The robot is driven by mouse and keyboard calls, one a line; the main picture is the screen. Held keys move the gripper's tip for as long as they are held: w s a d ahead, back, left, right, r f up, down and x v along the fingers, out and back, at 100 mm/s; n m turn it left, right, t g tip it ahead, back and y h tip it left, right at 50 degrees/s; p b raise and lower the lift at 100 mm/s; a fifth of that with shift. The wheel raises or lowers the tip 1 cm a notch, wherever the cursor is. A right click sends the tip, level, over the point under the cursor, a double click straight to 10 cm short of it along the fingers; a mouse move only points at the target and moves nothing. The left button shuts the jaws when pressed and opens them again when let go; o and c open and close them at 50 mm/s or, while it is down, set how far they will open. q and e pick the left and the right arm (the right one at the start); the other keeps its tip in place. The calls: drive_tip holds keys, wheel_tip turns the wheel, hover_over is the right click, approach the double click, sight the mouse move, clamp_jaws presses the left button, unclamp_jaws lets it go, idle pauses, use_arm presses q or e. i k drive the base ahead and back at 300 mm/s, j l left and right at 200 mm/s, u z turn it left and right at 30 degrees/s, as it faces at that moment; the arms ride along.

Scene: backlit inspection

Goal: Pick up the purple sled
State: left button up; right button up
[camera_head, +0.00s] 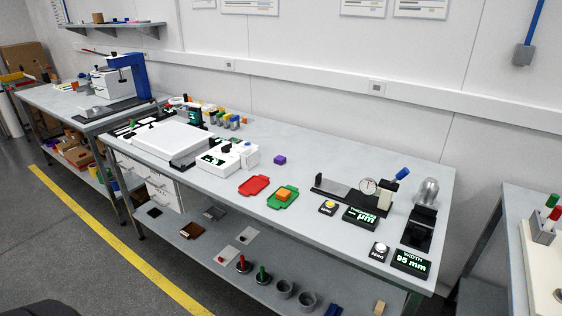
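A small purple block-shaped piece (280,159), the only purple thing I make out, lies on the grey workbench (230,187). I take it as the purple sled, though it is too small to see its details. It sits apart from other things, behind the red tray (254,186) and to the right of a white instrument box. Neither of my grippers shows in the head view, so nothing is seen holding or touching it.
A green tray (272,203) holds an orange block (283,196). A white scale-like box (170,140) and a white instrument (220,158) stand left. A dial gauge stand (345,195) and displays are right. The bench around the purple piece is mostly clear.

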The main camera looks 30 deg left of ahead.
sight(280, 160)
drive_tip(key=j, duration=0.8)
drive_tip(key=i+j, duration=0.15)
drive_tip(key=j, duration=0.6)
drive_tip(key=z, duration=0.05)
